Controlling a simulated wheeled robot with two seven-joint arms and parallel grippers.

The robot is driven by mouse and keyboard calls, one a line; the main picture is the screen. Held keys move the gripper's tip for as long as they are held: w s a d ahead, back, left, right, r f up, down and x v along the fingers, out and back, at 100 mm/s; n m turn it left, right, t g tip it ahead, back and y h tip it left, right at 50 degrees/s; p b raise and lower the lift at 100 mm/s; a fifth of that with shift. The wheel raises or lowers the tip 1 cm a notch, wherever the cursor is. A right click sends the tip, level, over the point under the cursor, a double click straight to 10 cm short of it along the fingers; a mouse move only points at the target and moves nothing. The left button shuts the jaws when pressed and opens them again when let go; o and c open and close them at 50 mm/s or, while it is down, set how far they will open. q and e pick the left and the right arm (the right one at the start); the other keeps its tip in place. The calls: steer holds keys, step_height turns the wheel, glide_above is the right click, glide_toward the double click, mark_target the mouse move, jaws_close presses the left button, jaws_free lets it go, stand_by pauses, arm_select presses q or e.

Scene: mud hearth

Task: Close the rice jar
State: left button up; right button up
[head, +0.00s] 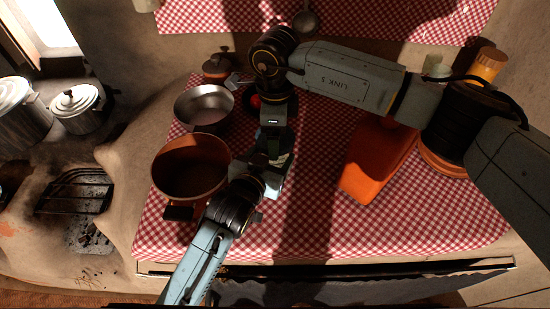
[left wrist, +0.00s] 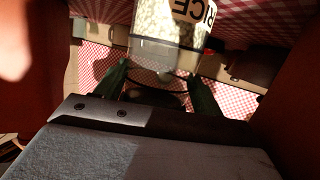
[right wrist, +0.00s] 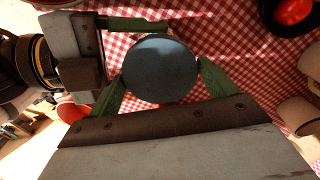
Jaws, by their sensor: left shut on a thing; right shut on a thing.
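The rice jar (left wrist: 165,38) shows in the left wrist view, clear and filled with pale grains, with a RICE label upside down in the picture. My left gripper (left wrist: 160,88) is shut on it. A round blue-grey lid (right wrist: 160,68) sits between the green fingers of my right gripper (right wrist: 158,82), which is shut on it. In the head view my left gripper (head: 262,178) and right gripper (head: 273,152) meet over the cloth, hiding most of the jar. The left gripper also shows beside the lid in the right wrist view (right wrist: 125,50). I cannot tell whether the lid touches the jar.
A brown pot (head: 190,168) stands close left of the grippers, with a steel bowl (head: 204,106) behind it. A dark bowl with a red item (right wrist: 292,12) is near. The checked cloth (head: 300,220) is clear in front.

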steer(key=m, duration=0.3)
steer(key=shift+m, duration=0.4)
steer(key=m, duration=0.3)
steer(key=shift+m, duration=0.4)
steer(key=m, duration=0.3)
steer(key=shift+m, duration=0.4)
steer(key=m, duration=0.5)
steer(key=o, duration=1)
steer(key=shift+c, duration=0.2)
step_height(320, 180, up, 12)
arm_select(q)
steer(key=o, duration=2)
steer(key=shift+c, duration=0.2)
